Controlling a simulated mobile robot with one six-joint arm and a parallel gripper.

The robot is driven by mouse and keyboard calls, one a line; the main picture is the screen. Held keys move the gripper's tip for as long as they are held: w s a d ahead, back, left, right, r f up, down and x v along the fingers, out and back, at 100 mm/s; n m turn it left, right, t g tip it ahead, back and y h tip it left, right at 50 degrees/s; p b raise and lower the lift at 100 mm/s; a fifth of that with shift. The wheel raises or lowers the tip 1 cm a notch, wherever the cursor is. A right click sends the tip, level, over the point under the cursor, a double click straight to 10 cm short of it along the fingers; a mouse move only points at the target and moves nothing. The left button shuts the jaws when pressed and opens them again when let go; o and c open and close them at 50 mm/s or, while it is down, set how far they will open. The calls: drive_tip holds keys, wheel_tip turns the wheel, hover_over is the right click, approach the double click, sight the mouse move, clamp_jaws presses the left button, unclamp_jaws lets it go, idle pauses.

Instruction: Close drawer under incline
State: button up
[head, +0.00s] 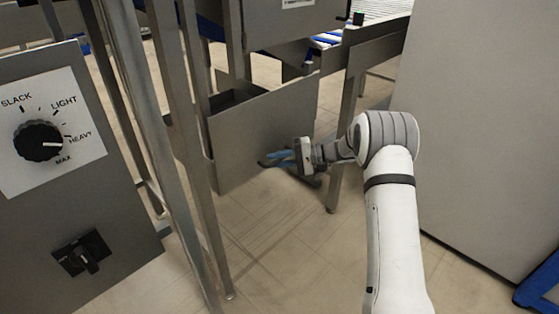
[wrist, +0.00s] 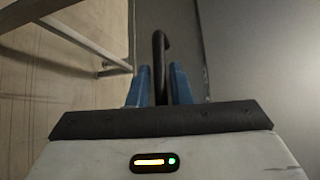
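The drawer (head: 262,132) under the incline has a flat grey front. It stands out from its frame, and its dark inside shows over the top edge. My gripper (head: 268,160) is at the lower right of the drawer front, its blue fingers pointing toward it. In the wrist view, a dark curved handle (wrist: 160,62) stands between the two blue fingers of my gripper (wrist: 160,85), one finger on each side and very near it. Whether both fingers press on the handle is not clear. The grey drawer front fills the right of the wrist view.
Metal legs (head: 345,135) stand close to my gripper on the right. A control panel (head: 60,215) with a dial and a switch is at left. A large grey cabinet (head: 490,120) stands at right. The tiled floor (head: 270,245) before the drawer is clear.

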drive_tip(key=shift+o, duration=0.7)
drive_tip(key=shift+r, duration=0.15)
drive_tip(key=shift+w, duration=0.1)
drive_tip(key=shift+r, duration=0.1)
drive_tip(key=shift+r, duration=0.1)
drive_tip(key=d+p, duration=0.2)
drive_tip(key=d, duration=0.5)
drive_tip(key=shift+w+d+r, duration=0.15)
drive_tip(key=shift+d+r, duration=0.05)
drive_tip(key=shift+d, duration=0.15)
